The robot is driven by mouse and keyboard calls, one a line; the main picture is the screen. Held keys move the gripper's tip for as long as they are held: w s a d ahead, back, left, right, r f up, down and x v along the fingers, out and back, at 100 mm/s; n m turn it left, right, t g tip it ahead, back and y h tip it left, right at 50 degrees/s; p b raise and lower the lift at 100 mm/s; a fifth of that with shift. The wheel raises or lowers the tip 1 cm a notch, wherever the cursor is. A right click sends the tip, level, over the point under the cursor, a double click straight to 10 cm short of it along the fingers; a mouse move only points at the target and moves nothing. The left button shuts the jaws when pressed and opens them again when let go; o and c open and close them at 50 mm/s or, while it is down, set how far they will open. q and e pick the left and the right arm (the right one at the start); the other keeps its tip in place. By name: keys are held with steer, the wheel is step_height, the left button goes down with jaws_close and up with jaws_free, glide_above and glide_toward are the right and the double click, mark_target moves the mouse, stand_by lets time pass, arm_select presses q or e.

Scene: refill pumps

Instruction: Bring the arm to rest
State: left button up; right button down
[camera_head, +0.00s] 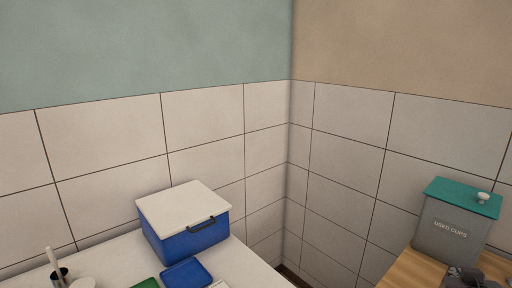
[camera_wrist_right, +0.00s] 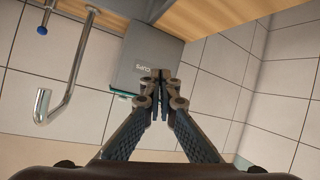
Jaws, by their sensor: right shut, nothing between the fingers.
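My right gripper (camera_head: 468,280) shows at the bottom right corner of the head view, in front of the grey used-cups box. In the right wrist view my right gripper (camera_wrist_right: 160,76) has its fingertips together with nothing between them. The used-cups box (camera_head: 448,236) is grey with a teal lid and a white knob, and stands on a wooden surface. It also shows in the right wrist view (camera_wrist_right: 142,48), behind the fingertips and turned over in the picture. I cannot tell the gap between the fingertips and the box. My left gripper is not in view.
A wooden counter (camera_head: 398,274) is at the lower right. A white counter (camera_head: 100,254) holds a blue box (camera_head: 190,238) with a white lid and a flat blue item (camera_head: 187,273). A curved metal pipe (camera_wrist_right: 74,78) shows in the wrist view. Tiled walls meet behind.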

steer(key=s+a+f+n+g+y, duration=0.1)
steer(key=s+a+f+n+y, duration=0.1)
steer(key=s+a+f, duration=0.35)
steer(key=s+a+f+n+g+y, duration=0.2)
steer(key=a+f, duration=0.5)
steer(key=f, duration=0.2)
steer(key=s+a+f+n+g+y, duration=0.1)
steer(key=s+a+f+g+y, duration=0.1)
steer(key=s+a+f, duration=0.45)
steer(key=s+a+f+n+g+y, duration=0.15)
steer(key=s+a+f, duration=0.25)
steer(key=s+a, duration=0.5)
step_height(320, 180, down, 24)
steer(key=s+d+f+g, duration=0.1)
steer(key=s+d+g, duration=0.1)
steer(key=s, duration=0.1)
steer(key=s+d+f+g, duration=0.1)
steer(key=s+d+f, duration=0.2)
steer(key=s+f, duration=1.4)
steer(key=shift+s+d, duration=0.15)
